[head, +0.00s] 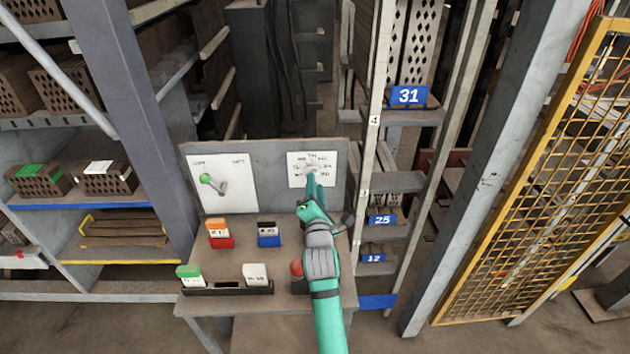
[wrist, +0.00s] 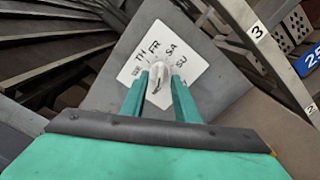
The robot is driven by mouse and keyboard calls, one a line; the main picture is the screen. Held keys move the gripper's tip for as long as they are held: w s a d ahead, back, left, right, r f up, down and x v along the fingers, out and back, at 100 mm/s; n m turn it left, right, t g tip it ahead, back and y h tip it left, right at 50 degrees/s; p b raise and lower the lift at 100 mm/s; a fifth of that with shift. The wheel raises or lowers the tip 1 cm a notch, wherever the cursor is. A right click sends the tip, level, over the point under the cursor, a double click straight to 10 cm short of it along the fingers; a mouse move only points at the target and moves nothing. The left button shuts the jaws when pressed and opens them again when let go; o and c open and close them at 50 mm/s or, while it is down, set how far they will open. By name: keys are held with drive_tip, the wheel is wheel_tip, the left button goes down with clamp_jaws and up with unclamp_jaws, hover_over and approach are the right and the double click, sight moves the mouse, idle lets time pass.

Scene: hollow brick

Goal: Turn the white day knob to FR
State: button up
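The white day knob (wrist: 157,82) sits on a white dial plate with black day letters around it. In the wrist view I read TH, FR, SA and SU around its upper side. The knob's ridge lies roughly upright there, near FR and SA; I cannot tell exactly which mark it points to. In the head view the dial plate (head: 297,179) is on the right of the grey panel, and my gripper (head: 312,180) partly covers the knob.
A green-tipped lever (head: 207,180) is on a second white plate to the left. Orange-and-red (head: 219,234) and blue (head: 268,235) blocks stand on the desk below. A red ball-shaped knob (head: 296,267) is beside my arm. Shelf posts stand close on the right.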

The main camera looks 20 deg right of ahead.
drive_tip(key=shift+x, duration=1.65)
clamp_jaws()
